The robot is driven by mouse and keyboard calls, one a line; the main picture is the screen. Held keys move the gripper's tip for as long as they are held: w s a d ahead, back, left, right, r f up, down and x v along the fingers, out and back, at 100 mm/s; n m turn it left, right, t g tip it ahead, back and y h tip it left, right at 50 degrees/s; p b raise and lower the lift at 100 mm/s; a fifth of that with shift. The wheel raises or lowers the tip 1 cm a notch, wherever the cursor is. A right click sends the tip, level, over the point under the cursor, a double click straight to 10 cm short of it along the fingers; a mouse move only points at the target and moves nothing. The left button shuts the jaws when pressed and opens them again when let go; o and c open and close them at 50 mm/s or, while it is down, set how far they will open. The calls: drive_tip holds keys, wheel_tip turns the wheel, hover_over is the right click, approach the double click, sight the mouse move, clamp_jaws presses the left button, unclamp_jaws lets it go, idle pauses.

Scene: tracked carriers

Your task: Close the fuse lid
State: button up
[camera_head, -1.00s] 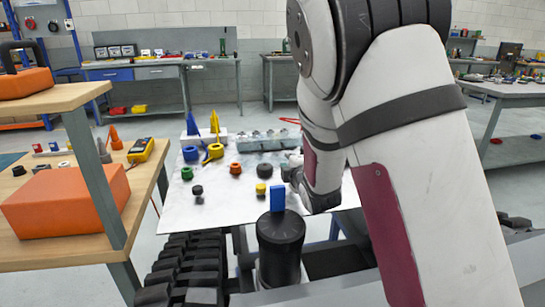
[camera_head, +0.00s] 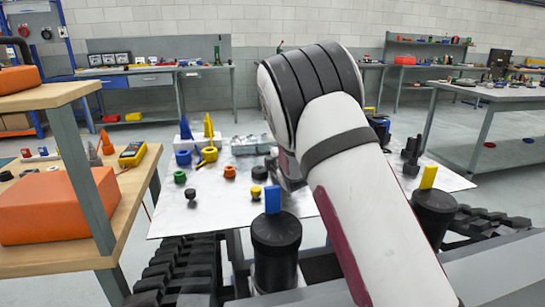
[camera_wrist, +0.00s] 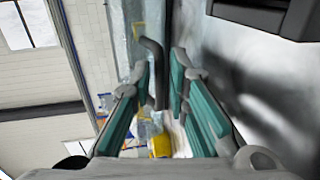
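I cannot pick out the fuse lid with certainty in either view. My gripper (camera_wrist: 158,72) shows in the wrist view with its two teal-padded fingers apart. A dark grey bent bar (camera_wrist: 154,68) appears between the fingertips; I cannot tell whether it touches them. A dark box-like part (camera_wrist: 265,14) is at the upper right of the wrist view. In the head view my gripper is hidden behind my white arm, which reaches over the pale work table (camera_head: 205,207).
A wooden bench with an orange box (camera_head: 55,208) is close at left. Grey floor lies beyond.

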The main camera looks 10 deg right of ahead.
drive_tip(key=shift+w, duration=0.25)
clamp_jaws()
drive_tip(key=shift+r, duration=0.1)
